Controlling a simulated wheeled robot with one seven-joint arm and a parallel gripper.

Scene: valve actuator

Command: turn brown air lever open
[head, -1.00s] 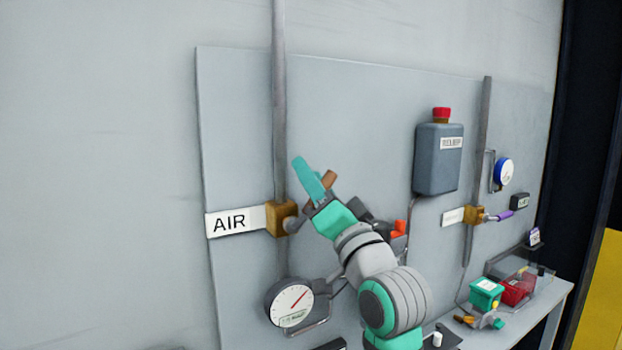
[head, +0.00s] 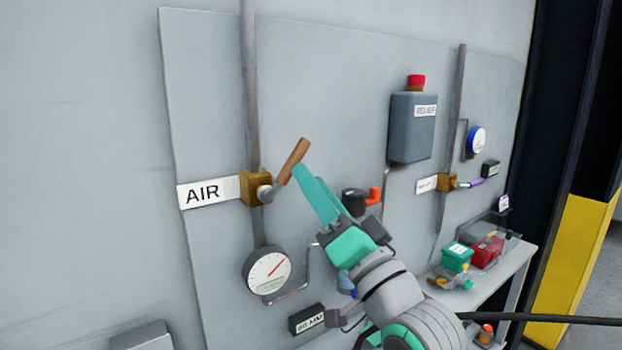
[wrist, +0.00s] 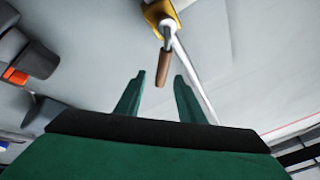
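The brown air lever (head: 294,160) slants up and to the right from its brass valve block (head: 256,188) on the grey pipe, beside the AIR label (head: 207,193). In the wrist view the brown handle (wrist: 163,66) hangs from the valve's metal stem, near the gap between my fingertips. My gripper (head: 303,175) has teal fingers, which overlap in the head view, with the tips close to the lever's right side. In the wrist view my gripper (wrist: 159,77) is open, with a finger on each side of the handle's lower end. I see no clear contact.
A pressure gauge (head: 268,270) is below the valve. A black device with an orange knob (head: 375,196) is behind my gripper on the right. A grey container with a red cap (head: 412,130) and a second valve with a purple lever (head: 470,184) are farther right.

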